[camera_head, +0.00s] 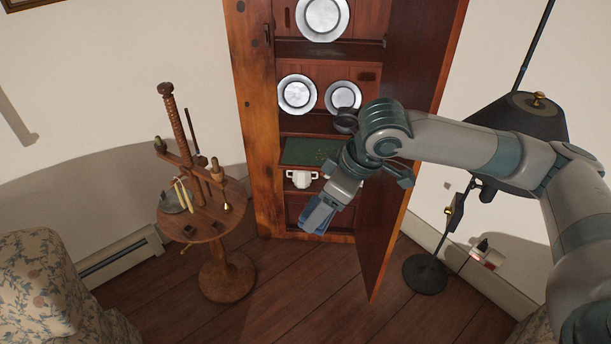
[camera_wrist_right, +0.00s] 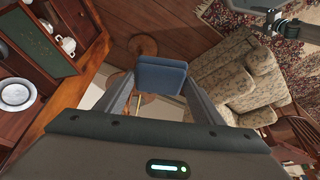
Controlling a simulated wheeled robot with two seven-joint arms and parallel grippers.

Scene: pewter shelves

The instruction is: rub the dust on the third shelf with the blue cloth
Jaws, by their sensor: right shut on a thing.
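The blue cloth (camera_head: 319,214) is a folded pad held in my right gripper (camera_head: 327,206), low in front of the cabinet (camera_head: 252,120). In the wrist view the cloth (camera_wrist_right: 161,75) sits between both fingers of the right gripper (camera_wrist_right: 161,84), which is shut on it. A green shelf surface (camera_head: 298,151) lies below the two-plate shelf, with small specks, perhaps dust (camera_head: 322,155), near its right part. The green surface also shows in the wrist view (camera_wrist_right: 30,38). The cloth is apart from it, lower and nearer. My wrist hides the shelf's right side. My left gripper is not identifiable.
Pewter plates (camera_head: 297,95) stand on the shelves above; a white cup (camera_head: 300,178) is below the green surface. The cabinet door (camera_head: 383,220) stands open at right. A round wooden stand (camera_head: 205,222) is left, and a black lamp (camera_head: 427,273) right. The floor before the cabinet is clear.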

